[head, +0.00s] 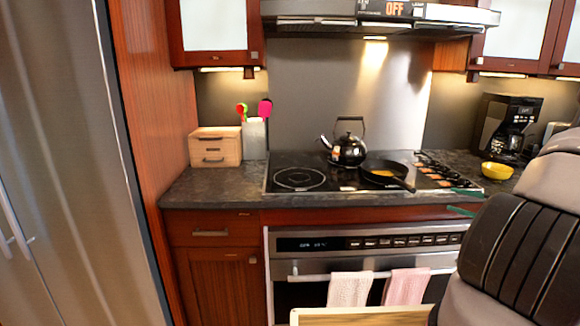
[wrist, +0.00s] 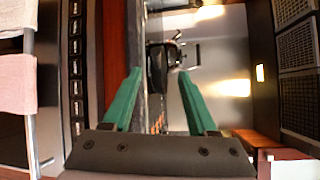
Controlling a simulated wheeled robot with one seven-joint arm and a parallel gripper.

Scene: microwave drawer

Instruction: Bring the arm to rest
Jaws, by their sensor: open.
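My gripper (head: 462,201) shows at the right in the head view, its two green fingers apart in front of the counter's edge near the stove. My dark and beige arm covers the right lower corner of that view. In the wrist view my gripper (wrist: 159,72) is open, with the green fingers spread and nothing between them. The black frying pan (wrist: 157,68) appears beyond the fingertips, apart from them as far as I can tell.
The cooktop (head: 297,180) holds a black kettle (head: 349,149) and a frying pan (head: 384,171). Below is an oven (head: 300,268) with two towels on its handle. A yellow bowl (head: 497,171) and coffee maker (head: 508,124) stand right. A wooden box (head: 215,147) stands left.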

